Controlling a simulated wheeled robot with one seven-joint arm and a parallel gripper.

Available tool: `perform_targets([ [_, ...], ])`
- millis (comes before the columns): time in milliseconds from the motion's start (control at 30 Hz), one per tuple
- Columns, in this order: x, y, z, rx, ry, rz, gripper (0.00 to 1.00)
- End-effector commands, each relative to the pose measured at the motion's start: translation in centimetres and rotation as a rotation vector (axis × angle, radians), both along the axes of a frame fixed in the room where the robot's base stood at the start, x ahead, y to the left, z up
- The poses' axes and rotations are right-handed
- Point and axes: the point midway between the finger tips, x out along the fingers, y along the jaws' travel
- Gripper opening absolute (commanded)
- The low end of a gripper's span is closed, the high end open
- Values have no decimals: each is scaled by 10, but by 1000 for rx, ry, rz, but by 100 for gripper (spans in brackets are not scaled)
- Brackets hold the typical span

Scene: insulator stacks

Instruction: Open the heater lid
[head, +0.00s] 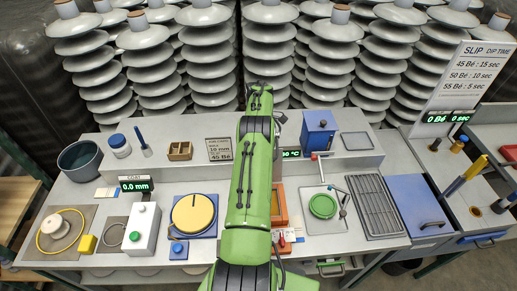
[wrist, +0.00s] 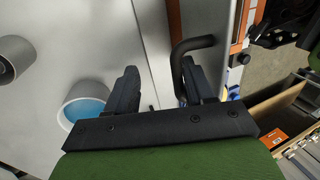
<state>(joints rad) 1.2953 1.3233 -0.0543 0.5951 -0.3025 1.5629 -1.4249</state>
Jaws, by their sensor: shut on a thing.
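The handle is fixed to a pale grey panel (wrist: 213,18) with an orange edge, which looks like the heater lid. I cannot tell from this view how far the lid is raised. In the head view my green arm covers the middle of the bench and hides my gripper and the handle. Part of an orange-framed unit (head: 279,206) shows just right of the arm.
A blue box (head: 319,131) stands behind the arm to the right. A green round piece (head: 323,206) and a dark rack (head: 376,205) lie right of the orange unit. A yellow disc (head: 192,214) lies left. In the wrist view a blue-filled white cup (wrist: 86,101) is left of my gripper.

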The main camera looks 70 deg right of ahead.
Motion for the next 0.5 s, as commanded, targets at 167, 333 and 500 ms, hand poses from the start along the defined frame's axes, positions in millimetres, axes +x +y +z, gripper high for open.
perform_targets([
  [167, 2, -4, 4, -21, -8, -1, 36],
  [333, 1, -5, 5, -23, -8, -2, 36],
  [500, 1, -5, 25, -26, -10, -2, 36],
])
